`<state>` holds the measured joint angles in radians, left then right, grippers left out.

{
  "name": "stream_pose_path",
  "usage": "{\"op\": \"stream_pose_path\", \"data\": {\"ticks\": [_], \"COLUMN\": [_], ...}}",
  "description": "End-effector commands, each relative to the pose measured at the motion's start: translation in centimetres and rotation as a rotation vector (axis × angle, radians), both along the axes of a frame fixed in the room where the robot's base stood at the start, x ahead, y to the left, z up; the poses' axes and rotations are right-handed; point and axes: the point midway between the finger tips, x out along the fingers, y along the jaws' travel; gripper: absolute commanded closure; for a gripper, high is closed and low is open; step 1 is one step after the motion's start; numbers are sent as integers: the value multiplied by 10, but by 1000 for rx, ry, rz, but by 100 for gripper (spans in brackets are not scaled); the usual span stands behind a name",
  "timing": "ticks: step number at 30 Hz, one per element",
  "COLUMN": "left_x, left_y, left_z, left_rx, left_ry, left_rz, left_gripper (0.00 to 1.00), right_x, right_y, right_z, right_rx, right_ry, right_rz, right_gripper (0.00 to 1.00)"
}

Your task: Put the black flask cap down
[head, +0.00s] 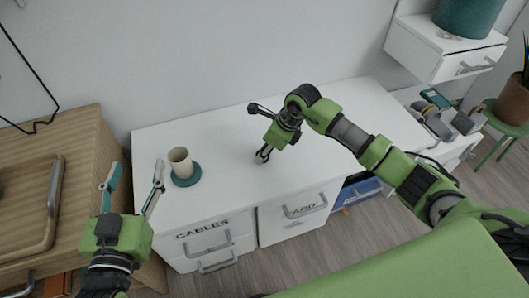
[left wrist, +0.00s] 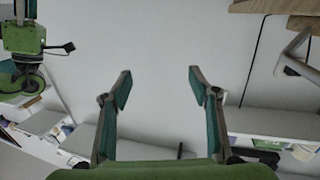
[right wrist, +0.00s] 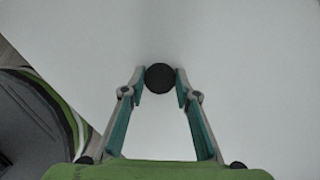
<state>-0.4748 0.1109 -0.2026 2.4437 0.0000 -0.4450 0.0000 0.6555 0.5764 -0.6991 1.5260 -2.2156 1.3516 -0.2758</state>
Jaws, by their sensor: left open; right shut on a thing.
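The black flask cap (right wrist: 160,78) shows as a dark round disc between the fingertips of my right gripper (right wrist: 160,88) in the right wrist view. The gripper is shut on it, over the white surface. In the head view my right gripper (head: 263,156) points down at the middle of the white desk (head: 225,125), and its tips are at or just above the top. I cannot tell whether the cap touches the desk. My left gripper (head: 134,185) is open and empty at the desk's left end. It also shows open in the left wrist view (left wrist: 160,80).
A cream cup (head: 180,161) stands on a teal coaster (head: 187,177) on the desk's left part. A wooden cabinet with a tray (head: 60,190) is at the left. Grey items (head: 435,122) lie at the right. The desk around my right gripper is clear.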

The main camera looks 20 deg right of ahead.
Motion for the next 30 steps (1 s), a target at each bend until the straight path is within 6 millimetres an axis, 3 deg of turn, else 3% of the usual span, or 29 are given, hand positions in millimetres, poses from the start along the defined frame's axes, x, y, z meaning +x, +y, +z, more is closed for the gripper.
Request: {"op": "stream_pose_path", "data": {"ticks": [12,13,15,27,30], "left_x": [1,1,1,0,-2], "left_y": [-1,-1,-1,-1,2], "left_z": [6,7,6,6,-10], "left_rx": [-6,-7,-7,-5,13], "left_ry": [-26,-29,-27,-18,49], "left_rz": [-1,-2,-2,-2,4], "left_gripper": [45,45,45,45,45], "right_x": [0,0,0,0,-1], "right_y": [0,0,0,0,-3], "right_z": [-2,-1,-1,1,9], "right_rx": [-1,-1,-1,-1,-2], "right_ry": [-1,-1,-1,-1,-2], "right_rz": [0,0,0,0,0], "right_gripper": [83,66,55,55,55]}}
